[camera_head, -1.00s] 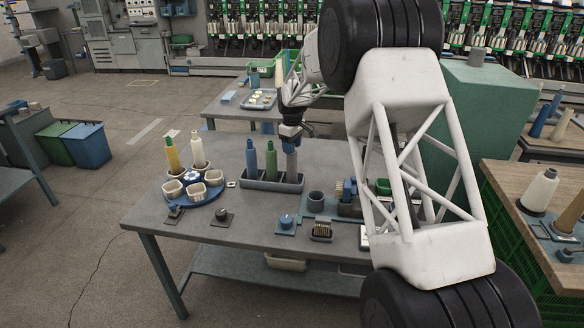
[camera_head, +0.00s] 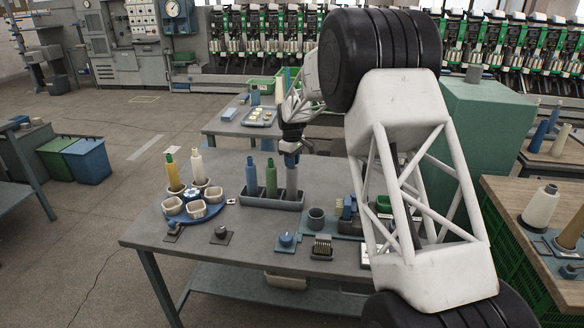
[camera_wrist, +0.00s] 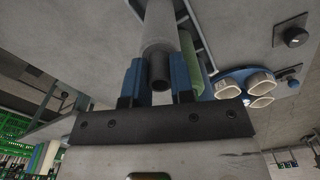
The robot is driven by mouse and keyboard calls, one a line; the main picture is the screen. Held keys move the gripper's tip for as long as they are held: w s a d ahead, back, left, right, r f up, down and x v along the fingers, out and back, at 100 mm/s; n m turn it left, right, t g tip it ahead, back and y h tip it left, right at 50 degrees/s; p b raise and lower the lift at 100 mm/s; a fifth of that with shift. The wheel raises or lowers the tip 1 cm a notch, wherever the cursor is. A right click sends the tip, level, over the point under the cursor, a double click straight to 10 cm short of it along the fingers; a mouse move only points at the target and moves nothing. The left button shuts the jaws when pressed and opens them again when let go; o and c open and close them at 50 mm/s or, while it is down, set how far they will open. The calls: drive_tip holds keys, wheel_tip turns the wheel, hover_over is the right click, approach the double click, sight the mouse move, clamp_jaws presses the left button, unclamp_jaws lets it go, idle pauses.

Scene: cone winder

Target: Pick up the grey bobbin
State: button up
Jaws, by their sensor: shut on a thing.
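The grey bobbin (camera_head: 292,181) stands upright at the right end of a grey tray (camera_head: 259,203) on the table. My gripper (camera_head: 291,155) is above it and shut on its upper part. In the wrist view, the blue fingers of my gripper (camera_wrist: 159,80) lie on either side of the grey bobbin (camera_wrist: 160,35), whose hollow end shows between them. The bobbin's lower end is at the tray, and I cannot tell whether it is lifted off its seat.
A blue bobbin (camera_head: 251,176) and a green bobbin (camera_head: 271,178) stand in the same tray, close on the left. A blue round carrier (camera_head: 222,205) with white cups and a yellow cone (camera_head: 172,174) is further left.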

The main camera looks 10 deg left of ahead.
drive_tip(key=shift+r, duration=4.85)
drive_tip(key=shift+r, duration=2.95)
drive_tip(key=shift+d, duration=0.1)
